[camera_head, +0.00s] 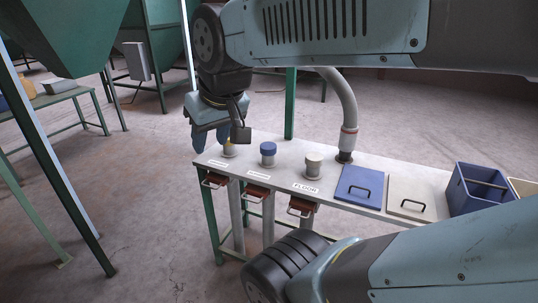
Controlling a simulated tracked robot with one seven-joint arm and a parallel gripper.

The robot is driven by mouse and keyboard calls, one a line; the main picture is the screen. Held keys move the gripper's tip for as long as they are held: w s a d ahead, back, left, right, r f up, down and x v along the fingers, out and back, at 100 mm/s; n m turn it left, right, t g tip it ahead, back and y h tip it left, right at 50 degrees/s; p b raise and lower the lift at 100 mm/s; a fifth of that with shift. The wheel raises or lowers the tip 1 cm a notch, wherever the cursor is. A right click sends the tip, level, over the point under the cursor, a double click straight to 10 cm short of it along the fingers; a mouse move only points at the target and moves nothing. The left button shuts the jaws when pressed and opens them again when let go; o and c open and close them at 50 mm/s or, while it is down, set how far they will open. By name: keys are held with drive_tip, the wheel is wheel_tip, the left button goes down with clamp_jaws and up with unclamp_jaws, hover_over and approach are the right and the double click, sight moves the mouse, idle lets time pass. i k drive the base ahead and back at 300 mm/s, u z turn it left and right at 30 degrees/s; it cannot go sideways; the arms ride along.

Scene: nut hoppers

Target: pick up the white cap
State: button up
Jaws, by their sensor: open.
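The white cap (313,160) sits on a pipe opening on the grey bench, behind a label that reads FLOOR. It is the rightmost of three caps in a row. A blue cap (268,149) is to its left, and a yellow cap (229,148) is at the bench's left end, partly hidden. My gripper (210,143) points down with its fingers apart, close to the yellow cap in the picture and well left of the white cap. I see nothing between the fingers. I cannot tell whether it touches the yellow cap.
Brown slides (302,208) hang under the front edge. Green hoppers stand behind.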

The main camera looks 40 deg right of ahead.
sight(314, 159)
drive_tip(key=u, duration=0.7)
drive_tip(key=i, duration=2.55)
drive_tip(key=z, duration=3.5)
